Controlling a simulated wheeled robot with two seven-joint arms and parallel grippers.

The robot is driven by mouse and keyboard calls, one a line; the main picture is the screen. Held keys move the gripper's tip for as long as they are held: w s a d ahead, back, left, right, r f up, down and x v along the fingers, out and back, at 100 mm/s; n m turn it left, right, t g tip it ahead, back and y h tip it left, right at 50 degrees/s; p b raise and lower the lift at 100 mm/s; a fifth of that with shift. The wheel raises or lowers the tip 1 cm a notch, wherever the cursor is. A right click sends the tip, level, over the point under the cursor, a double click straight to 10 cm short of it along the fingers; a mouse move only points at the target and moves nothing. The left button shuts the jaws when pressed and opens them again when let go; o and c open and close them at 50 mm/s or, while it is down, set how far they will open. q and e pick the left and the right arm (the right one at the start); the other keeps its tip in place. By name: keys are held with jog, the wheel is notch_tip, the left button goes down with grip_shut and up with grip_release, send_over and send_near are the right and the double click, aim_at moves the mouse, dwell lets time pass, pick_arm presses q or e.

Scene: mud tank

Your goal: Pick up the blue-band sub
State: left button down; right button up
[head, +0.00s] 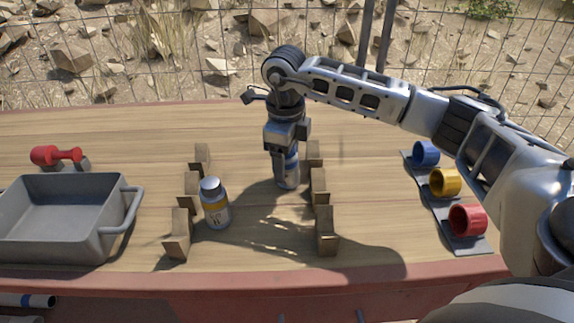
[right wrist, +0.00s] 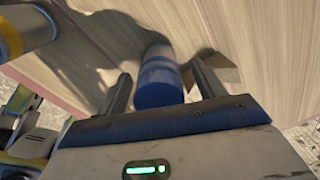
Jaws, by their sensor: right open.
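The blue-band sub (head: 289,178) is a small grey canister with a blue band, standing upright on the wooden table between two rows of wooden blocks. My right gripper (head: 285,153) is above it, pointing down and partly hiding it. In the right wrist view my right gripper (right wrist: 161,88) is open, with one finger on each side of the blue-band sub (right wrist: 158,74). I cannot tell whether a finger touches it. My left gripper is not in view.
A yellow-band canister (head: 215,204) stands to the left, near the left wooden blocks (head: 187,191). Right wooden blocks (head: 320,186) stand close by the sub. A grey tray (head: 122,203), a red object (head: 55,155) and blue (head: 425,152), yellow (head: 445,182) and red (head: 467,219) cups lie farther out.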

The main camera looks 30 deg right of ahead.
jog(key=shift+c, duration=0.3)
jog(key=c, duration=1.3)
jog(key=shift+r, duration=0.1)
